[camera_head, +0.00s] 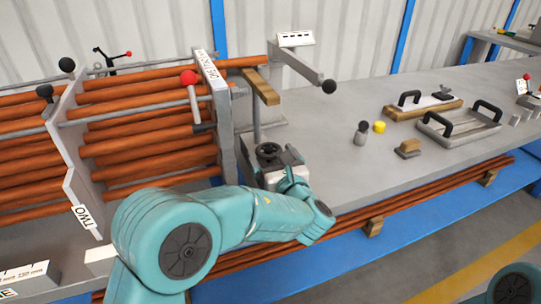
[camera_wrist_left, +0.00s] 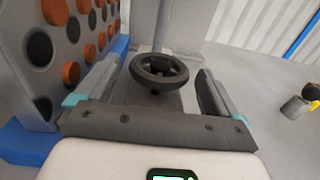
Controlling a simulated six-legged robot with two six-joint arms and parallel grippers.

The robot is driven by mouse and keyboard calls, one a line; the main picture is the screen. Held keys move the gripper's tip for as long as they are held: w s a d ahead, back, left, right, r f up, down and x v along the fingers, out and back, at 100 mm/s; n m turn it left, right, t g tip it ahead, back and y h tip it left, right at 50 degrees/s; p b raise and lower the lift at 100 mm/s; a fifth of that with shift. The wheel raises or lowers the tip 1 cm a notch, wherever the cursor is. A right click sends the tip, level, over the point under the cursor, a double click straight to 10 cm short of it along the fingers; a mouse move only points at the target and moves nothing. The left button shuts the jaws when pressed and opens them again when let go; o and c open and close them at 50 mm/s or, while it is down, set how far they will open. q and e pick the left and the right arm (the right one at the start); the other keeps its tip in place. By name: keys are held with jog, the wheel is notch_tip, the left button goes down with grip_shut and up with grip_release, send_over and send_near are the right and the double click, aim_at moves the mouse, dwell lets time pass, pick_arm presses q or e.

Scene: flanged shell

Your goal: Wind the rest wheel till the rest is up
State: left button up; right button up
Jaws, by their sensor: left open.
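The rest wheel (camera_head: 268,153) is a small black handwheel on a grey base beside the post. It also shows in the left wrist view (camera_wrist_left: 158,70), between and a little beyond my fingers. The rest (camera_head: 262,88) is a wooden block on top of a thin grey post (camera_head: 256,120), just under the end of a copper tube. In the wrist view only the lower post shows. My left gripper (camera_wrist_left: 152,92) is open, with one finger to each side of the wheel; no contact is visible. My right gripper is not in view.
Copper tubes run through the upright plates (camera_head: 218,115) at left. A crank arm with a black knob (camera_head: 329,86) reaches over the bench. A yellow cap (camera_head: 379,127), a wooden block (camera_head: 408,148) and a handled plate (camera_head: 458,128) lie to the right. Bare bench lies between.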

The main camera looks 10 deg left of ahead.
pick_arm(q)
jog(key=shift+w+a, duration=0.3)
jog(key=shift+w, duration=0.05)
jog(key=c, duration=1)
jog(key=m+h+b, duration=0.1)
jog(key=m+t+h+b, duration=0.1)
jog(key=b, duration=0.1)
jog(key=shift+a+f+h, duration=0.15)
jog(key=shift+a+h, duration=0.1)
jog(key=shift+h, duration=0.05)
jog(key=shift+c, duration=0.2)
jog(key=shift+d+m+t+h+b, duration=0.1)
jog(key=shift+m+t+h+b, duration=0.2)
jog(key=shift+m+t+h, duration=0.35)
jog(key=shift+r, duration=0.2)
jog(key=o, duration=1)
jog(key=shift+o, duration=0.2)
jog(key=shift+s, duration=0.15)
